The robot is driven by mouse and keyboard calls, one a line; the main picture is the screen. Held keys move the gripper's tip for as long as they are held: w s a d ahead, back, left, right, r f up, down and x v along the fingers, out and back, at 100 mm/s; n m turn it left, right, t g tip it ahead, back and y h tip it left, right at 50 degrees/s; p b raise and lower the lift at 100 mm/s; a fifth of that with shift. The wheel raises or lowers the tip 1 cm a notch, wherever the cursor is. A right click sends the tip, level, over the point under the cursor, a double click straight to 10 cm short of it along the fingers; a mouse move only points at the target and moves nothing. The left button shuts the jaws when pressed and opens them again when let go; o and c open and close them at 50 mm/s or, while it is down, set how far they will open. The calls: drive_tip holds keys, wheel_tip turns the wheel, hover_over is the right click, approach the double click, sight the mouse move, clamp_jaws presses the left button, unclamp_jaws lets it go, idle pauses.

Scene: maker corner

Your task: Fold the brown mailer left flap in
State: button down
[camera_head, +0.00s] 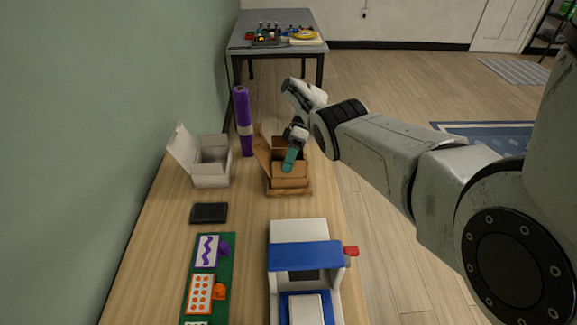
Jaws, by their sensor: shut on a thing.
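The brown mailer (289,190) is an open cardboard box on the wooden table. Its left flap (262,152) stands up and leans outward to the left. My gripper (294,147) points down over the mailer's opening from the upper right. It is shut on a slim teal piece (290,160), whose lower end is at the box's inside or front panel; which of these it touches I cannot tell. The piece appears apart from the left flap, to its right. The fingertips are small and partly hidden.
An open white box (211,169) and a purple roll (242,120) stand left of the mailer. A dark tablet-like slab (209,213), a green board (224,270) with cards, and a blue-and-white machine (305,256) are nearer. A grey table (277,48) stands beyond.

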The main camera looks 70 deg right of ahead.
idle(0.4)
drive_tip(key=c, duration=1.4)
unclamp_jaws()
drive_tip(key=shift+o, duration=0.2)
drive_tip(key=shift+r, duration=0.15)
